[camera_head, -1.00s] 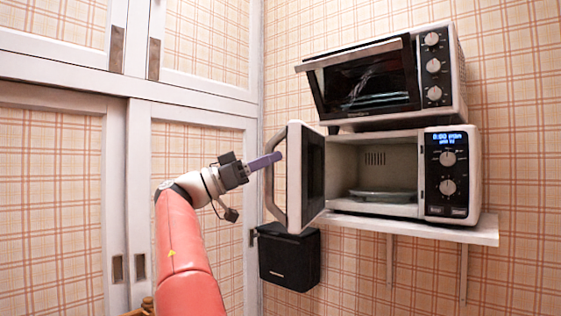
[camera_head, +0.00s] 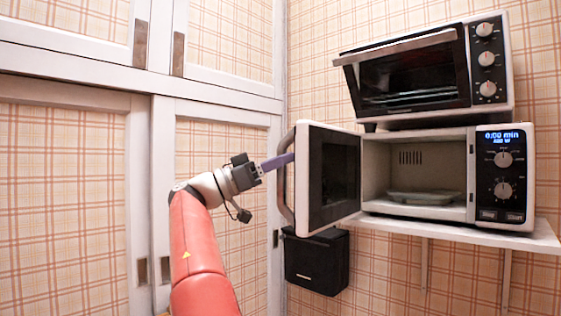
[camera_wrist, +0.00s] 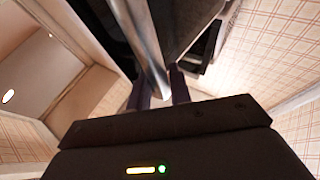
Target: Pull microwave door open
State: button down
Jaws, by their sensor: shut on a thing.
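The microwave (camera_head: 503,180) stands on a wall shelf at the right of the head view. Its door (camera_head: 333,177) hangs wide open to the left, and the cavity with a glass plate (camera_head: 424,198) shows. The curved metal door handle (camera_head: 285,178) is on the door's left edge. My gripper (camera_head: 289,158) reaches the upper part of this handle from the left, its purple fingers shut on it. In the wrist view the handle (camera_wrist: 146,40) runs down between the fingertips (camera_wrist: 160,88). The exact contact is partly hidden.
A toaster oven (camera_head: 415,75) sits on top of the microwave. The white shelf (camera_head: 470,234) is below, and a black box (camera_head: 316,262) is on the wall under the door. White-framed cabinet doors (camera_head: 140,190) stand close to the left of my arm.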

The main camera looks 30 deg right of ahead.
jog(key=c, duration=1.4)
grip_release()
jog(key=shift+d, duration=0.25)
jog(key=shift+c, duration=0.2)
jog(key=shift+a, duration=0.1)
jog(key=v, duration=0.7)
jog(key=shift+a+f, duration=0.15)
jog(key=shift+a, duration=0.15)
jog(key=shift+w, duration=0.15)
